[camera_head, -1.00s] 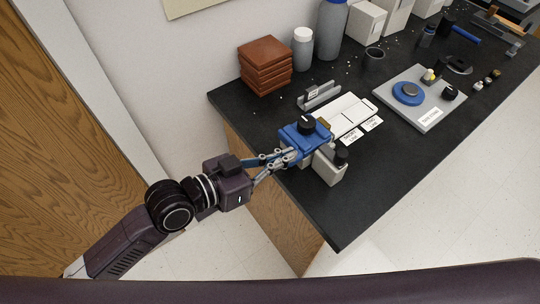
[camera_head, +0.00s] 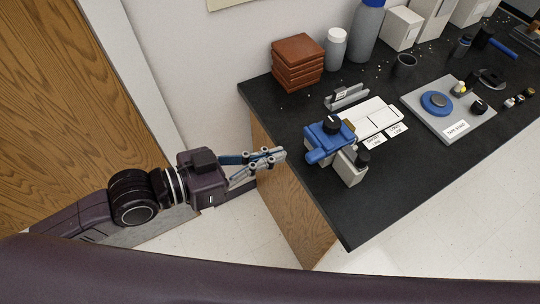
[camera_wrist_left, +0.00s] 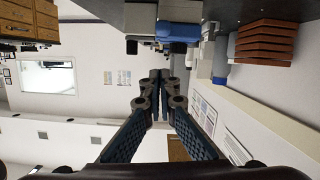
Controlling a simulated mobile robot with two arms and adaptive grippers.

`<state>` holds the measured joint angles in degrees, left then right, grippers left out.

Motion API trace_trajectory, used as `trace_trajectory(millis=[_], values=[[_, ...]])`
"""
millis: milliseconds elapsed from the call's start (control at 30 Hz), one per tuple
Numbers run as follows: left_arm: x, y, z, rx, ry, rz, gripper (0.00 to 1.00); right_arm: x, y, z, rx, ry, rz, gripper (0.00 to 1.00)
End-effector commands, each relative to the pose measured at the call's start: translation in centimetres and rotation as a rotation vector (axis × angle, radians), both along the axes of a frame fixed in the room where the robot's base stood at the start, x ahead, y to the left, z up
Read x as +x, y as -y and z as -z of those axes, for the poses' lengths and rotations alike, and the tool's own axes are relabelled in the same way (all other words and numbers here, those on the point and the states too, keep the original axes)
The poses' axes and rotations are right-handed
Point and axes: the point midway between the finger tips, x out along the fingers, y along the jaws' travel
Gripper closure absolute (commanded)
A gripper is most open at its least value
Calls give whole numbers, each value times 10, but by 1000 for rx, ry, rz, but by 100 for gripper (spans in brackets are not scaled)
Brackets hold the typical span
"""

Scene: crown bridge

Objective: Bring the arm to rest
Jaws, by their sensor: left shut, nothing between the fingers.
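My left gripper (camera_head: 280,155) is shut and empty. In the head view its fingertips stand off the left side of the black-topped bench (camera_head: 300,197), apart from the blue and grey device (camera_head: 325,142) near the bench's edge. The left wrist view shows the two fingers (camera_wrist_left: 160,78) drawn together at the tips with nothing held. The blue part of the device (camera_wrist_left: 180,31) appears upside down at the top of that view. My right gripper does not show.
Brown stacked blocks (camera_head: 298,62), a white-capped bottle (camera_head: 335,48) and a blue-topped bottle (camera_head: 367,30) stand at the back. A grey plate with a blue disc (camera_head: 437,103) lies to the right. A wooden door (camera_head: 70,90) is at left; floor is clear below my gripper.

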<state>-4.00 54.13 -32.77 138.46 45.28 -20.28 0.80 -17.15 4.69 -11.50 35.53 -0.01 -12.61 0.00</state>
Motion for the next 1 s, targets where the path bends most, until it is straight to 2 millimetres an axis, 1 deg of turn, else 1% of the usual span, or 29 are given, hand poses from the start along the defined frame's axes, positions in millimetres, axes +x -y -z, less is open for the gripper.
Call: trace_trajectory(millis=[233, 333, 367, 467, 567, 600, 633, 667, 700, 733, 767, 800, 867, 900, 967, 1000], values=[[-3, -4, -2, 0, 0, 1, 100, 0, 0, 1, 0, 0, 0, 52], [0, -5, 1, 2, -1, -6, 100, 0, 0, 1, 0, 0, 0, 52], [3, -7, 4, 4, -1, -13, 100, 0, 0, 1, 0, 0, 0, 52], [25, -20, 25, 24, -9, -69, 100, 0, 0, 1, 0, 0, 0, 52], [60, -47, 67, 65, -26, -171, 100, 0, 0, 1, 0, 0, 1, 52], [74, -61, 89, 88, -37, -219, 100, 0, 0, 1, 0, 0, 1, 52], [85, -73, 107, 106, -48, -256, 100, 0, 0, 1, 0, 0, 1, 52], [93, -85, 125, 125, -61, -292, 100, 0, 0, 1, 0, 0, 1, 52], [102, -100, 150, 151, -79, -337, 100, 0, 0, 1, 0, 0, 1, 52], [108, -113, 169, 173, -94, -372, 100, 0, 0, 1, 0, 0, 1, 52], [112, -124, 188, 192, -110, -403, 100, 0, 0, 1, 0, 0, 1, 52], [115, -140, 214, 221, -134, -444, 100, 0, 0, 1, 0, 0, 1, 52], [114, -163, 255, 265, -176, -500, 100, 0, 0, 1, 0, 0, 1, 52], [110, -177, 282, 294, -207, -534, 100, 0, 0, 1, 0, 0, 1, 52], [99, -196, 323, 342, -256, -580, 100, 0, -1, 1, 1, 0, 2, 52], [89, -208, 349, 372, -291, -606, 100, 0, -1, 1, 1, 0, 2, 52]])
